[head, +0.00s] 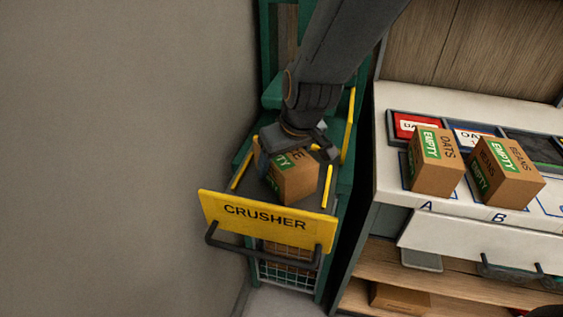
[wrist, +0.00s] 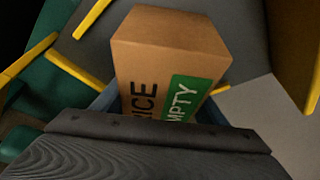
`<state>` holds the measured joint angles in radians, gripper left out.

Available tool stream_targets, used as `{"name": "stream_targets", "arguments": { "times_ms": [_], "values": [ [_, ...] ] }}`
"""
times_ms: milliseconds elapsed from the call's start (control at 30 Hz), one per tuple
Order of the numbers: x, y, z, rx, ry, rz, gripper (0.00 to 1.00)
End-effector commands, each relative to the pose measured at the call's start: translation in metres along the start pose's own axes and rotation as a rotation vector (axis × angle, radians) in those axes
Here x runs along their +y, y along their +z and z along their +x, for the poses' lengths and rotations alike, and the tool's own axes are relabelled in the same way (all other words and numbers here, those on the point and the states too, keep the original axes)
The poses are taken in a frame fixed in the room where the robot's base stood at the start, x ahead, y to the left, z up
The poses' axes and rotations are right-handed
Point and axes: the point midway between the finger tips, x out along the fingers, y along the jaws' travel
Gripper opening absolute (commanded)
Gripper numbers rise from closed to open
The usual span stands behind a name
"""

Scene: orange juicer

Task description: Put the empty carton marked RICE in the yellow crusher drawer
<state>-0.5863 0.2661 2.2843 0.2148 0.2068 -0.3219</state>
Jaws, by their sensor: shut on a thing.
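The brown carton (head: 293,182) with a green EMPTY label is at the open yellow crusher drawer (head: 265,215), tilted relative to the drawer's sides. My gripper (head: 300,143) comes down from above and is shut on the carton. The drawer is pulled out, with its front marked CRUSHER and a dark handle below. I cannot tell whether the carton touches the drawer's floor.
A white counter (head: 390,193) at right holds an OATS carton (head: 436,162) at A and a BEANS carton (head: 505,172) at B, both marked EMPTY. A drawer below them is partly open. A wire basket (head: 287,272) sits under the crusher drawer. A plain wall stands at left.

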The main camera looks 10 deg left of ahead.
Motion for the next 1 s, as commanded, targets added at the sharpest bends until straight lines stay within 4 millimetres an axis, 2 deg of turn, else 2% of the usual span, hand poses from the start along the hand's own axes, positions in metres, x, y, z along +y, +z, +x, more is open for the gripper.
{"name": "stream_targets", "arguments": {
  "times_ms": [300, 333, 433, 767, 867, 1000],
  "values": [
    [0.000, 0.001, 0.003, 0.001, 0.000, -0.001, 0.44],
    [0.000, 0.001, 0.003, 0.001, 0.000, -0.001, 0.68],
    [-0.001, 0.001, 0.002, 0.001, 0.000, 0.000, 0.85],
    [-0.001, 0.000, 0.001, 0.001, 0.000, 0.000, 0.85],
    [-0.001, -0.002, -0.005, 0.003, 0.000, 0.000, 0.85],
    [0.000, -0.002, -0.024, 0.005, 0.000, -0.001, 0.85]
  ]
}}
